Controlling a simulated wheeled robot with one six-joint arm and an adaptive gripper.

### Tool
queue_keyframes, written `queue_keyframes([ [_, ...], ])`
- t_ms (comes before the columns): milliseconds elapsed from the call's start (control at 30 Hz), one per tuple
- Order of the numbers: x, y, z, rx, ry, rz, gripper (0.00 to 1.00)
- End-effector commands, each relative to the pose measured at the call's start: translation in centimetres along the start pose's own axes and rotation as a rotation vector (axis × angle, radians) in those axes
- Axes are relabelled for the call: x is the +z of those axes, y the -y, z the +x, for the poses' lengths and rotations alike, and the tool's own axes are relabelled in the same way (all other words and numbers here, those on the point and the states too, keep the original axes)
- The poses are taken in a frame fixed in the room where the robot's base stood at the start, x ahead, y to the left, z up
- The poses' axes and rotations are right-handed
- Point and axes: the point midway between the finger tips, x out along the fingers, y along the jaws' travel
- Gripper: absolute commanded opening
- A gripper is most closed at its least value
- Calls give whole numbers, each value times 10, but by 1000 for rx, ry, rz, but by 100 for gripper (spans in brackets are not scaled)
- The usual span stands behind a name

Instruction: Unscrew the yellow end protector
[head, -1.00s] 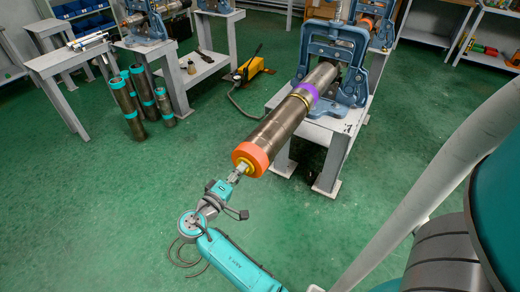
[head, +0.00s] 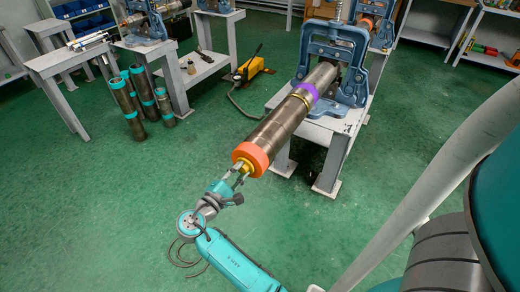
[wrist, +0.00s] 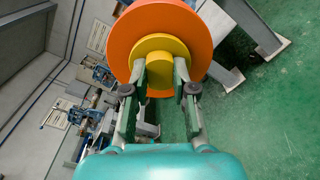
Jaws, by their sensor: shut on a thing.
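The yellow end protector (wrist: 178,46) sits in the orange ring (wrist: 122,38) at the near end of a long pipe. In the wrist view its round flange and smaller central knob face me. My gripper (wrist: 160,72) has its two fingers on either side of the knob and is shut on it. In the head view the yellow protector (head: 241,166) shows as a small patch between my fingers and the orange ring (head: 252,156). The pipe (head: 280,128) slopes up and away into a blue vise (head: 352,90), with a purple band near the vise.
The vise stands on a grey table (head: 325,130). Several pipes with teal bands (head: 122,100) stand on the floor at left beside another table. A yellow pump (head: 250,68) lies on the green floor behind. Open floor surrounds my arm.

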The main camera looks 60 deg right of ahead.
Motion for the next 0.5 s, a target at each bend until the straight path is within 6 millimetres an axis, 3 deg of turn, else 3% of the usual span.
queue_keyframes([
  [200, 0, -1, 0, 2, 1, -34, 0],
  [500, 0, -1, 0, 2, 7, -371, 0],
])
